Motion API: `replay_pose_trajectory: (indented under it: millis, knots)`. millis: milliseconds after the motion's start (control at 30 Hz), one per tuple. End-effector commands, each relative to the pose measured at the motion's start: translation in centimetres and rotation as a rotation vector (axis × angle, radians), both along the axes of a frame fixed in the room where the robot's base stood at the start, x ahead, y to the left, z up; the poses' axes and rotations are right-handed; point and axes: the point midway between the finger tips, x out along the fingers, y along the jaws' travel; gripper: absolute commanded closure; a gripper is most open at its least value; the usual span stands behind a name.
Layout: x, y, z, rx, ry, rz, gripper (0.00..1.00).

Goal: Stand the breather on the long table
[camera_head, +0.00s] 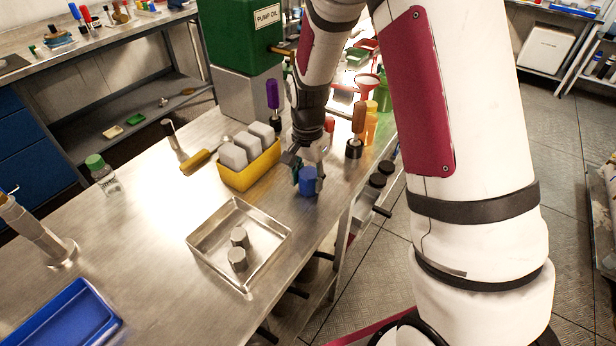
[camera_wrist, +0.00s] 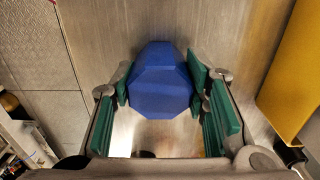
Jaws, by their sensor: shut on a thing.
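The breather appears to be the blue faceted piece (camera_wrist: 160,80) between my finger pads in the wrist view. In the head view it shows as a small blue cylinder (camera_head: 308,180) upright at the long table's (camera_head: 150,270) right edge. My gripper (camera_head: 300,172) is shut on it from above, and it also shows in the wrist view (camera_wrist: 160,88) with green pads on both sides of the blue piece. The blue piece is on or just above the steel top; I cannot tell which. Its underside is hidden.
A yellow bin (camera_head: 250,178) with grey-white blocks stands just left of my gripper. A steel tray (camera_head: 205,240) with two metal cylinders lies nearer. A green pump oil tank (camera_head: 243,35), a purple-handled tool (camera_head: 273,97) and a brown-handled tool (camera_head: 358,118) stand behind. Bare table lies between the bin and tray.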

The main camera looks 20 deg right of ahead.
Motion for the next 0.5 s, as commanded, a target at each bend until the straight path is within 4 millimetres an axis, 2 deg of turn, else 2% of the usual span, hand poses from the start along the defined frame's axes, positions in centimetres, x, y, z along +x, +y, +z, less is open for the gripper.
replay_pose_trajectory:
  millis: [67, 100, 167, 500]
  knots:
    - [0.0, 0.0, -0.3, -0.001, 0.001, 0.0, 0.87]
    - [-0.01, 0.0, -0.27, -0.001, 0.001, 0.0, 0.52]
    - [-0.02, 0.0, -0.25, -0.001, 0.001, 0.0, 0.39]
    - [-0.02, 0.0, -0.08, 0.0, 0.0, 0.0, 0.39]
